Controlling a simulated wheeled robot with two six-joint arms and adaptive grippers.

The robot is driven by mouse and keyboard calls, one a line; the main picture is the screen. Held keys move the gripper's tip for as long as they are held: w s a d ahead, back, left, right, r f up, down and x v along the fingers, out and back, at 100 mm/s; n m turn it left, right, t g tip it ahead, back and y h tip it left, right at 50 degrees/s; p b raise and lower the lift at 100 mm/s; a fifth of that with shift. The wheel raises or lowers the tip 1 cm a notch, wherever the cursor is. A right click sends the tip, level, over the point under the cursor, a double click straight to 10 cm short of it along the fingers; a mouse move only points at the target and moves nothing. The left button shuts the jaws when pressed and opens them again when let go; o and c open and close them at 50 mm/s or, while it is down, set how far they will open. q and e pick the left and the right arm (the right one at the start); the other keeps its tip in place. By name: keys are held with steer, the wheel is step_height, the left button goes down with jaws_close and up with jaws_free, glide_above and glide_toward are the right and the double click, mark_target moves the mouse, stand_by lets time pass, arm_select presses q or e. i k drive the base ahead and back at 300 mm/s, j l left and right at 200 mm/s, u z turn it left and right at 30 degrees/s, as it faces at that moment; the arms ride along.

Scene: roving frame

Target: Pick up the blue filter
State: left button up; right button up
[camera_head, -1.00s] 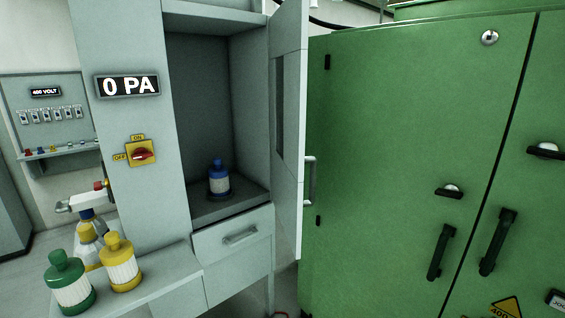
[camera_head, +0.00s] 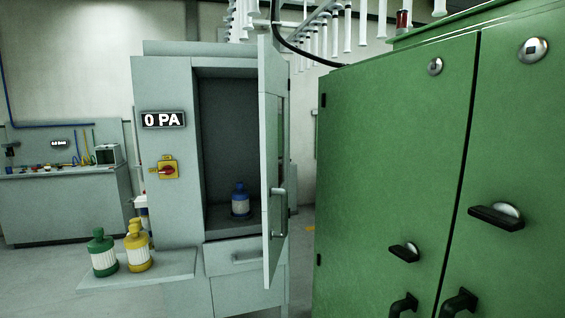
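The blue filter (camera_head: 240,202), a bottle-like canister with a white band, stands upright on the floor of the open grey cabinet (camera_head: 167,220). It is on the right side of the compartment, close to the edge of the open cabinet door (camera_head: 270,150). Neither of my grippers is in view, and nothing is seen touching the filter.
A green filter (camera_head: 103,254) and a yellow filter (camera_head: 137,250) stand on a low shelf (camera_head: 165,268) at the cabinet's left. The door's handle (camera_head: 278,212) juts out. A large green cabinet (camera_head: 390,160) fills the right side. Floor at lower left is clear.

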mark_target(240, 197)
steer(key=i+j+u, duration=0.1)
steer(key=i+j, duration=0.45)
steer(key=i+j+u, duration=0.15)
steer(key=i+j, duration=0.35)
steer(key=i+j+u, duration=0.1)
steer(key=i+j, duration=0.3)
steer(key=i, duration=0.3)
